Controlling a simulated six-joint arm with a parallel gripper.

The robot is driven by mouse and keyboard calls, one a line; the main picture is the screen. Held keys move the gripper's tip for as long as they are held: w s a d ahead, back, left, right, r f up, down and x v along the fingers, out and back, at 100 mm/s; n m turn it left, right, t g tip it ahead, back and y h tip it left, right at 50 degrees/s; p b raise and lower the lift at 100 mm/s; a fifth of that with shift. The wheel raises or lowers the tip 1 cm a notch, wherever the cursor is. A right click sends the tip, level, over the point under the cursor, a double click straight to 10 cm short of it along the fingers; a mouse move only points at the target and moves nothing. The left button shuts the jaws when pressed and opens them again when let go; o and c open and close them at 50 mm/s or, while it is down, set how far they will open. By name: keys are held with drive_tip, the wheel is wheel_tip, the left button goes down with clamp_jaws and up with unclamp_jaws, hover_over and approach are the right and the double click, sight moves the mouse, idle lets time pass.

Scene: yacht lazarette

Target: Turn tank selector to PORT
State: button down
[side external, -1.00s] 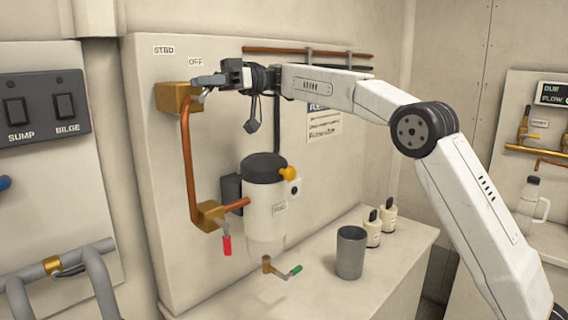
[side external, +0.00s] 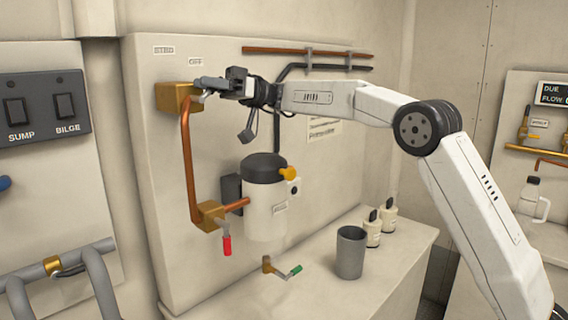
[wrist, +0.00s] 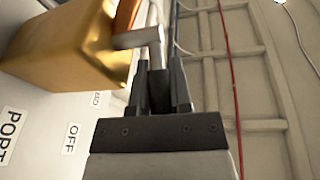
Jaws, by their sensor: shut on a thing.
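The tank selector is a brass block (side external: 174,97) on the upper left of the panel, with a copper pipe below it. In the wrist view the block (wrist: 65,45) is at upper left. Its grey metal handle (wrist: 154,38) runs into my gripper (wrist: 159,88), whose fingers are shut on it. In the side view my gripper (side external: 216,84) is just right of the block and covers most of the handle. The PORT label (wrist: 8,135) shows in the wrist view.
A filter (side external: 265,205) with a black cap stands below my gripper. A red-handled valve (side external: 227,245) and a green-handled valve (side external: 295,270) are lower down. A grey cup (side external: 350,252) and two small bottles (side external: 373,230) stand on the bench. Copper and black pipes (side external: 310,52) cross the panel above.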

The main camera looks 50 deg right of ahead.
drive_tip(key=shift+d+f+m+t+y, duration=0.2)
drive_tip(key=shift+t+y, duration=0.05)
drive_tip(key=shift+y, duration=0.55)
drive_tip(key=shift+d+f+m+t+y, duration=0.2)
drive_tip(key=shift+t+y, duration=0.1)
drive_tip(key=shift+y, duration=0.5)
drive_tip(key=shift+d+f+m+t+y, duration=0.2)
drive_tip(key=shift+t+y, duration=0.05)
drive_tip(key=shift+y, duration=0.55)
drive_tip(key=c, duration=0.8)
unclamp_jaws()
drive_tip(key=d, duration=0.4)
drive_tip(key=s+d, duration=0.1)
drive_tip(key=d, duration=0.3)
drive_tip(key=s+d, duration=0.1)
drive_tip(key=d, duration=0.3)
drive_tip(key=shift+s+d+f, duration=0.15)
drive_tip(key=shift+d+f, duration=0.25)
